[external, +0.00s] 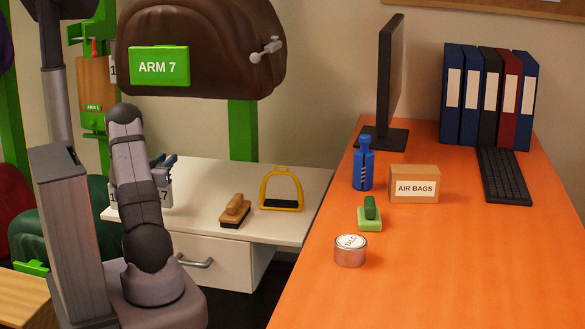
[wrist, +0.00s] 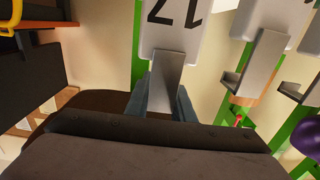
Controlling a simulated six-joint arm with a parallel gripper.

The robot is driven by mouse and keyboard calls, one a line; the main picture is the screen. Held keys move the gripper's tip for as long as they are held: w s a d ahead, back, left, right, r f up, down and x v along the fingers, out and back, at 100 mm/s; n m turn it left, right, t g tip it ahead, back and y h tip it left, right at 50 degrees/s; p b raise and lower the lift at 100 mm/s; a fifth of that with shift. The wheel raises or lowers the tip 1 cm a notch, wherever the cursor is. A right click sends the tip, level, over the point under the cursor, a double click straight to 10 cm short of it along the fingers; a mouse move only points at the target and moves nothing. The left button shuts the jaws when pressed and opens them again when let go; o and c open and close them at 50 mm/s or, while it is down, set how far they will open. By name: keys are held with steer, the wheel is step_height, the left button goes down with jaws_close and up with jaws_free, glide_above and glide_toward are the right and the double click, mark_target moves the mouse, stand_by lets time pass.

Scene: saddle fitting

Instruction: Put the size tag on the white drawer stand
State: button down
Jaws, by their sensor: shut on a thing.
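The size tag (wrist: 172,30) is a white plate marked 17, upside down in the wrist view. A flat grey strip (wrist: 168,80) runs from it down to my gripper (wrist: 165,100), whose blue-grey fingers are shut on the tag at this strip. In the external view my gripper (external: 165,163) is at the left part of the white drawer stand (external: 290,180). A white plate with a 7 (external: 165,194) shows just below it, partly hidden by my arm. I cannot tell whether the tag touches the stand.
On the stand are a wooden-backed brush (external: 235,210) and a yellow stirrup (external: 282,190). A brown saddle (external: 205,50) labelled ARM 7 is above it. Other white tags (wrist: 262,20) with grey strips show in the wrist view. An orange desk (external: 450,270) is at right.

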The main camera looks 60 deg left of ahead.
steer(key=shift+f, duration=1.45)
steer(key=shift+f+b, duration=0.1)
steer(key=shift+b, duration=0.25)
steer(key=c, duration=1.5)
jaws_free()
steer(key=shift+c, duration=0.2)
steer(key=v, duration=1.2)
steer(key=shift+r+p, duration=0.25)
steer(key=shift+p, duration=0.05)
